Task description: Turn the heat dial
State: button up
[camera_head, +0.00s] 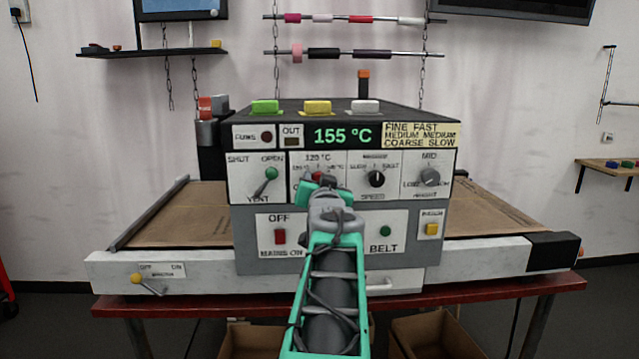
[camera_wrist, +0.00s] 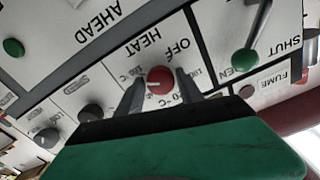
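The heat dial (camera_wrist: 158,82) is a small red knob with a pale mark, set in a white panel lettered HEAT and OFF. In the head view it is a red spot (camera_head: 318,176), mostly hidden behind my gripper (camera_head: 320,184). In the wrist view my gripper (camera_wrist: 160,88) has one finger on each side of the dial. The fingers are apart, with what looks like a thin gap to the knob; contact is hard to tell. The green display (camera_head: 342,136) above reads 155 °C.
A green-knobbed lever (camera_head: 267,180) is left of the dial, and a black knob (camera_head: 376,179) and a grey knob (camera_head: 430,177) are right of it. Below are a red switch (camera_head: 280,237) and a green button (camera_head: 385,231). Brown belts (camera_head: 490,222) extend on both sides.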

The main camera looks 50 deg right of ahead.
jog(key=shift+o, duration=1.2)
jog(key=v, duration=0.7)
jog(key=shift+s+a+b, duration=0.25)
jog(key=shift+a+b, duration=0.05)
jog(key=shift+b, duration=0.05)
